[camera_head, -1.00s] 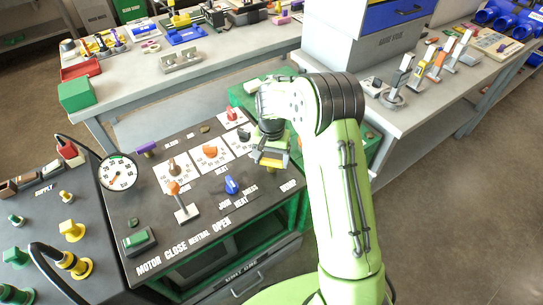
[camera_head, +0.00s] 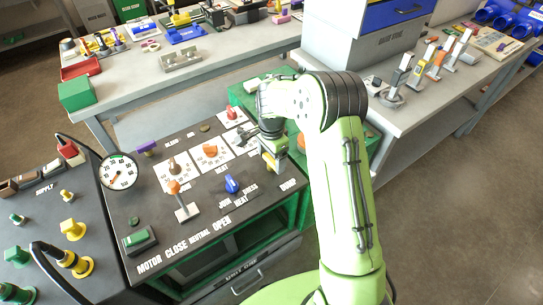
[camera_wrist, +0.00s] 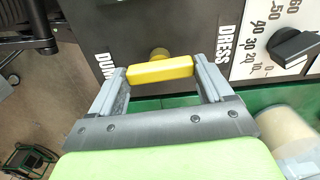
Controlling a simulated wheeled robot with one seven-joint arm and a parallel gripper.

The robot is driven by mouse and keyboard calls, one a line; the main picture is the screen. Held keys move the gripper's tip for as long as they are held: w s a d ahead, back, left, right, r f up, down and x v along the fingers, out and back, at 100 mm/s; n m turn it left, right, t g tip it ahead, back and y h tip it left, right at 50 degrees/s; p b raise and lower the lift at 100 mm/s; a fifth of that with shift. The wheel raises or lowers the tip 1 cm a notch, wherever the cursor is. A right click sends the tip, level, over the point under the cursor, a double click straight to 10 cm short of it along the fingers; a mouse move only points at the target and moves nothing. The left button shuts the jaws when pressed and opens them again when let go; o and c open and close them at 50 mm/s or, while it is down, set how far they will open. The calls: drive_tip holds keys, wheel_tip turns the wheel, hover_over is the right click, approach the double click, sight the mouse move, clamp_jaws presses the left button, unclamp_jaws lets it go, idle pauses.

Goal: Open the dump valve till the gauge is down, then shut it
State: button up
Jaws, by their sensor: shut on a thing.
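The dump valve (camera_wrist: 160,70) has a yellow bar handle on a brass stem, between the DUMP and DRESS labels in the wrist view. My gripper (camera_wrist: 162,78) is shut on the handle, with one finger at each end of the bar. In the head view my gripper (camera_head: 271,156) is at the right edge of the dark panel and hides most of the valve. The gauge (camera_head: 118,171) is a round white dial at the panel's left with a dark needle. Its exact reading is too small to tell.
The panel holds an orange-tipped lever (camera_head: 180,199), a blue knob (camera_head: 232,184), an orange knob (camera_head: 210,150) and a red knob (camera_head: 231,112). A black dial knob (camera_wrist: 294,48) is right of the valve in the wrist view. A grey bench (camera_head: 440,105) stands right of my arm.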

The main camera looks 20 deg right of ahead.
sight(271, 160)
drive_tip(key=shift+r, duration=0.1)
drive_tip(key=shift+a, duration=0.1)
idle(0.3)
drive_tip(key=o, duration=1)
drive_tip(key=shift+c, duration=0.2)
wheel_tip(271, 160, up, 16)
drive_tip(key=p, duration=0.3)
drive_tip(key=shift+p, duration=0.4)
